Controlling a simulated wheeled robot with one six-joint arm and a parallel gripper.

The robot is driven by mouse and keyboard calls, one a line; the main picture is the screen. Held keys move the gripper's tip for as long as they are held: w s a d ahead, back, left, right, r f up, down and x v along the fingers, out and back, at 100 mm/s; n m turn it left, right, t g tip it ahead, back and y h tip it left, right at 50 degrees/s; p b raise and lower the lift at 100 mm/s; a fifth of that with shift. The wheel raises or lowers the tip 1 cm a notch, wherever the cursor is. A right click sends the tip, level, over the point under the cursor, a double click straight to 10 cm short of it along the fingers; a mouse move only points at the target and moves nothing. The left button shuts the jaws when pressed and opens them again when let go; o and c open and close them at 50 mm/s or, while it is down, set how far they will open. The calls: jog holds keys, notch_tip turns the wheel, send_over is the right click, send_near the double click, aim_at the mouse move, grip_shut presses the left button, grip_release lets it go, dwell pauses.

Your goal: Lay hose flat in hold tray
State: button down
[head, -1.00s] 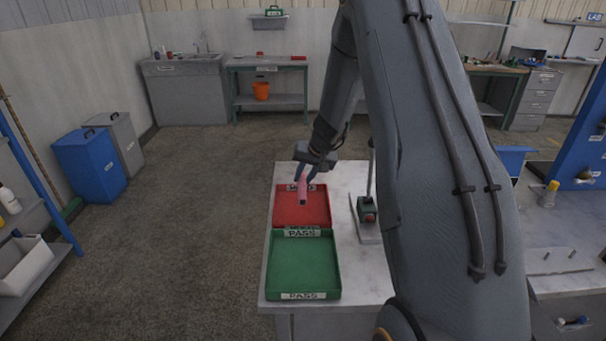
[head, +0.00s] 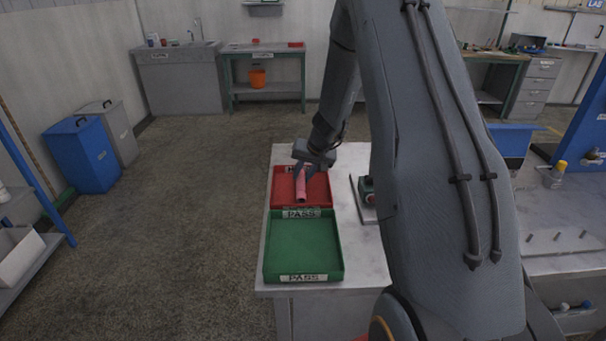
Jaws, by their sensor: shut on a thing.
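A short pink hose (head: 301,187) is held in my gripper (head: 306,168), which is shut on it. The hose lies low over the red tray (head: 322,192), tilted, with its near end pointing toward me. I cannot tell whether it touches the tray floor. The red tray's label is partly hidden by my gripper and the hose; only "H" or so reads. The green tray (head: 304,246), marked PASS, stands in front of the red one and is empty.
Both trays stand on a light table (head: 349,159). A small device with a green and red block (head: 367,188) stands right of the red tray. My arm hides much of the right side. Blue and grey bins (head: 83,157) stand on the floor at left.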

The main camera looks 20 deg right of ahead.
jog(key=c, duration=1.4)
grip_release()
jog(key=shift+c, duration=0.2)
jog(key=shift+s, duration=0.1)
jog(key=a+b+v, duration=0.1)
jog(key=v, duration=0.6)
jog(key=shift+d+r, duration=0.45)
jog(key=shift+d, duration=0.05)
jog(key=shift+s, duration=0.1)
